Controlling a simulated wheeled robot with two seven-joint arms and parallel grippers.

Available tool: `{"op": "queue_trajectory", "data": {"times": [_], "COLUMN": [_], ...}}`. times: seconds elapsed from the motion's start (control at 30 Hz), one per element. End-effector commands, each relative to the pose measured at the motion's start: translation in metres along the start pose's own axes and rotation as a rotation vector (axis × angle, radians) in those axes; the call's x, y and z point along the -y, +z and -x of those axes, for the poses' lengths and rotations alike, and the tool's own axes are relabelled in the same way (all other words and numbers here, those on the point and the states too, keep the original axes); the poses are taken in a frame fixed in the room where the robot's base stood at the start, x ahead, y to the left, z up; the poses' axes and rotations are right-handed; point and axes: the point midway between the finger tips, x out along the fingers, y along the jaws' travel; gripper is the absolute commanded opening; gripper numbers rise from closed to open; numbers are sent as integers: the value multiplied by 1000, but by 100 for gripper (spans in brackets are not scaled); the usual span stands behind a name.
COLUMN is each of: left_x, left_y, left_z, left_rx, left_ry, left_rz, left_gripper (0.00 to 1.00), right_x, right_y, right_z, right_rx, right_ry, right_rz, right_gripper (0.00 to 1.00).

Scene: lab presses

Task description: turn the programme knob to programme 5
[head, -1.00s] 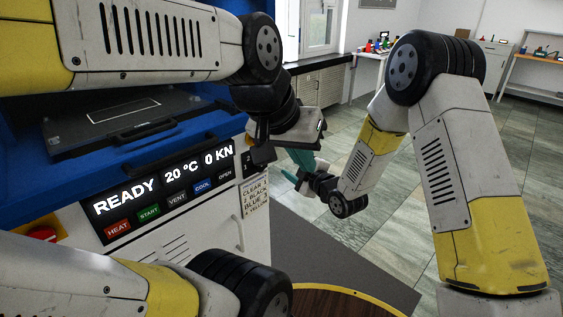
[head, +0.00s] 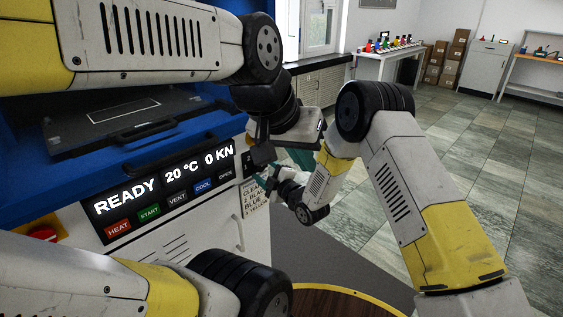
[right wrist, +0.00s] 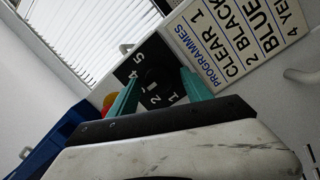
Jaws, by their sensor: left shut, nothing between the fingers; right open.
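The programme knob (right wrist: 160,78) is dark and round on a black dial plate in the right wrist view. The numerals 1, 2, 4 and 5 show around it; 3 is not visible. In the head view my right gripper (head: 270,181) is at the panel's right end, mostly hiding the dial. My left gripper (head: 301,158) is shut and empty, beside the right arm's wrist.
The programmes label (right wrist: 245,40) is beside the dial. The press display (head: 160,185) reads READY, 20 °C, 0 KN, with buttons below. A red button (head: 42,234) is at the left. My left arm crosses above the panel. Open floor lies to the right.

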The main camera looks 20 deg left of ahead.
Motion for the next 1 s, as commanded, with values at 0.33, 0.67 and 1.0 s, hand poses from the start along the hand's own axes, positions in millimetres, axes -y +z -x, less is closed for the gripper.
{"op": "queue_trajectory", "data": {"times": [0.33,0.67,1.0], "left_x": [0,0,0], "left_y": [0,0,0], "left_z": [0,0,0], "left_rx": [0,0,0], "left_ry": [0,0,0], "left_rz": [0,0,0], "left_gripper": [0,0,0], "right_x": [0,0,-2], "right_y": [0,0,1], "right_z": [0,0,0], "right_rx": [0,1,11], "right_ry": [0,-1,-17], "right_rz": [0,-7,-139], "right_gripper": [30,0,0]}}
